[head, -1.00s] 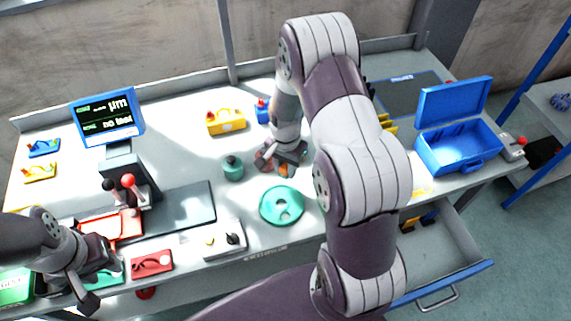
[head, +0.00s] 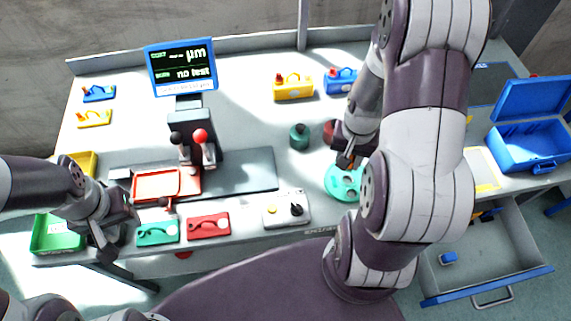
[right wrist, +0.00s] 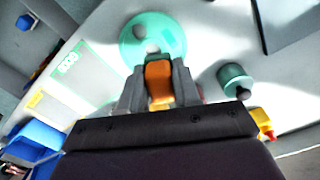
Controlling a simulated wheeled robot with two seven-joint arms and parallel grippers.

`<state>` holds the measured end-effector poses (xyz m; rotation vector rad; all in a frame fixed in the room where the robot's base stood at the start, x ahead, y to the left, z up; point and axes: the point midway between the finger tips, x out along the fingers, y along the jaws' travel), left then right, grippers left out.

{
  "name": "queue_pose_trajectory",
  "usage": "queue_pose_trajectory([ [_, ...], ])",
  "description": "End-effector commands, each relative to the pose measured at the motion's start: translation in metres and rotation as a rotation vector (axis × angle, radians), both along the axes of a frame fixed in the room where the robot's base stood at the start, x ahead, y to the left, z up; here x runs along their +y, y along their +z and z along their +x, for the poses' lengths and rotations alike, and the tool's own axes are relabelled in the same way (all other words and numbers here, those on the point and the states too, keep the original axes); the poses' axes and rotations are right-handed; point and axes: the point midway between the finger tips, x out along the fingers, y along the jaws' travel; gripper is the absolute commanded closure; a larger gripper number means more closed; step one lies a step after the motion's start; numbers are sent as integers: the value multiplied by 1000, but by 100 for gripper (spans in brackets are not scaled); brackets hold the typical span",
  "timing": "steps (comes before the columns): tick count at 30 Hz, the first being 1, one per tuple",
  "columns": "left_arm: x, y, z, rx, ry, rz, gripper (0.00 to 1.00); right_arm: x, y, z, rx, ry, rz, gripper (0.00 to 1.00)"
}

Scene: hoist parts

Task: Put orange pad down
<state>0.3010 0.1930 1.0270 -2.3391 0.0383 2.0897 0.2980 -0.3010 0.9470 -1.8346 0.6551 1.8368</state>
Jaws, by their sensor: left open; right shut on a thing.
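My right gripper (head: 347,160) is shut on the orange pad (right wrist: 158,80), which shows between its fingers in the right wrist view. In the head view the gripper points down at the far edge of a round teal dish (head: 345,184); the pad is mostly hidden there. The dish also shows just beyond the fingers in the right wrist view (right wrist: 168,28). I cannot tell whether the pad touches it. My left gripper (head: 108,235) is open and empty, near the green bin at the front left.
A dark green knobbed weight (head: 299,137) stands left of the dish. A grey control box (head: 286,209) lies in front. A tester with a screen (head: 182,67) and an orange tray (head: 158,184) are left. An open blue case (head: 527,150) and open drawer (head: 480,262) are right.

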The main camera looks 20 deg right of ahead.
Motion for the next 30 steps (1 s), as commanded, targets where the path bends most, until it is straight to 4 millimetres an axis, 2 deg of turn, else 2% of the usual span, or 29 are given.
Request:
queue_pose_trajectory([
  [4,0,2,0,0,-1,0,60,14,-12,16,6,56,3,100],
  [10,0,8,0,0,-1,0,60,52,-48,61,5,56,1,100],
  [15,0,10,0,0,0,0,60,71,-67,85,3,50,1,100],
  [17,0,11,0,0,0,0,60,74,-71,88,3,48,1,100],
  [24,0,15,0,0,-1,0,60,74,-109,89,3,46,1,100],
  [30,0,15,0,0,0,0,60,74,-112,89,1,46,1,100],
])
